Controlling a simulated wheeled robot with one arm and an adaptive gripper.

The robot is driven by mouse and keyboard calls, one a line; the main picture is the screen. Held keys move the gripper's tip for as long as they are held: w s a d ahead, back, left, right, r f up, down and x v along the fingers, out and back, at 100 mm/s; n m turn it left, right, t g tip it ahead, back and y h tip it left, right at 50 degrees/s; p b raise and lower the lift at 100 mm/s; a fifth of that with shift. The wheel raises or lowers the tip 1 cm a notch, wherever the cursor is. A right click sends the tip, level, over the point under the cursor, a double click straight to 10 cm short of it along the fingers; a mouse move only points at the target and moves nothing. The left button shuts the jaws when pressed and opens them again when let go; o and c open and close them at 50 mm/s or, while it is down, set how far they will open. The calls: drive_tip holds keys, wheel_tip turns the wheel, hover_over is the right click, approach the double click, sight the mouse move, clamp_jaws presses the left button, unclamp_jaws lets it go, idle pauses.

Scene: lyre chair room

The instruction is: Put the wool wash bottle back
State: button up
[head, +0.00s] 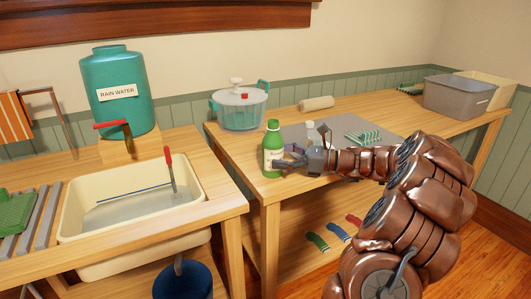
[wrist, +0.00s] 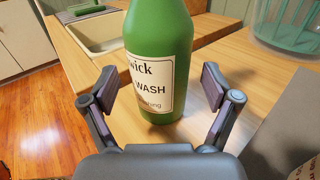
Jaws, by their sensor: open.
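The wool wash bottle (head: 272,141) is green with a pale label and stands upright near the left front corner of the wooden table (head: 230,149). It also fills the middle of the wrist view (wrist: 160,50), where its label partly reads "WASH". My gripper (head: 277,161) reaches in from the right at the height of the label. In the wrist view my gripper (wrist: 158,90) is open, with one finger on each side of the bottle and gaps between the pads and the bottle. The top of the bottle is cut off in the wrist view.
A cream sink (head: 75,215) with a red-handled tool is at left, below a teal rain water tank (head: 122,90). Behind the bottle are a clear spinner pot (head: 240,108) and a smaller white-capped bottle (head: 309,132). A grey bin (head: 459,96) stands at far right.

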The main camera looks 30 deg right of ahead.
drive_tip(key=shift+p+v, duration=0.4)
drive_tip(key=shift+v, duration=2.65)
